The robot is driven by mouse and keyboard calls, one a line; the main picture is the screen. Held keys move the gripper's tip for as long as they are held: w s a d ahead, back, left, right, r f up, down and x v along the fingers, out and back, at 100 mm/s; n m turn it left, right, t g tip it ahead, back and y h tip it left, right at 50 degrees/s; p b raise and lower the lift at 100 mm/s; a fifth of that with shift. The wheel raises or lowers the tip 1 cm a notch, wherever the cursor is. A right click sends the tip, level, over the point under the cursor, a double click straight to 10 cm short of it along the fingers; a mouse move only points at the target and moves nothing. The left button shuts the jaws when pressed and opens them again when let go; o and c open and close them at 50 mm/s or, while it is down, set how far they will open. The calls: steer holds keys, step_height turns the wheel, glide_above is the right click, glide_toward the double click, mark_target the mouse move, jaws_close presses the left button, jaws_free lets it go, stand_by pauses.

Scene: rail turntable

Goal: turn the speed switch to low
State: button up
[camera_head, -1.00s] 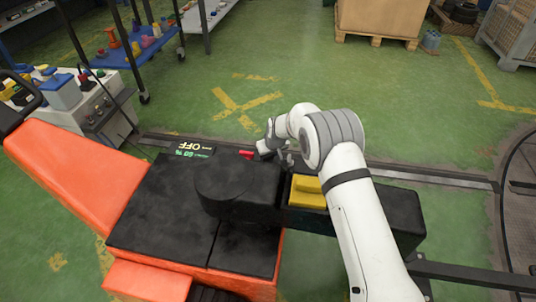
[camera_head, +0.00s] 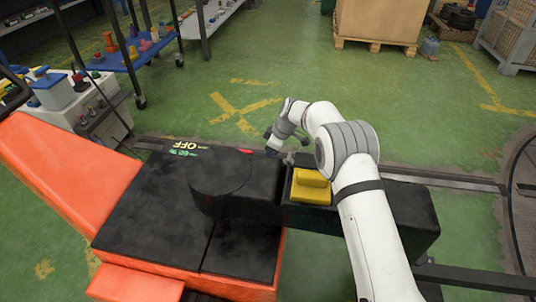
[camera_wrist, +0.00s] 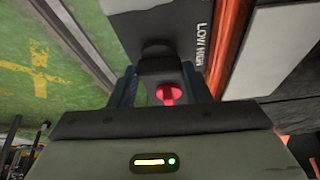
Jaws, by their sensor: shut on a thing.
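In the wrist view, the speed switch shows a red part (camera_wrist: 168,93) and a dark knob-like part (camera_wrist: 156,66) between the fingers of my gripper (camera_wrist: 163,90). My gripper is shut on the switch. White LOW and HIGH lettering (camera_wrist: 201,42) runs along the grey panel beside it. Which word the switch points to is not clear.
A yellow block (camera_head: 311,184) sits on the machine near my arm. An OFF display (camera_head: 185,147) is at the far left edge of the top. Orange bodywork (camera_head: 70,170) lies left. A rail and round turntable (camera_head: 520,195) are at right.

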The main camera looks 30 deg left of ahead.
steer(key=shift+n+g, duration=0.3)
steer(key=shift+n, duration=0.2)
steer(key=o, duration=1)
steer(key=shift+p+v, duration=1.3)
steer(key=shift+v, duration=2.55)
steer(key=shift+a+r, duration=0.1)
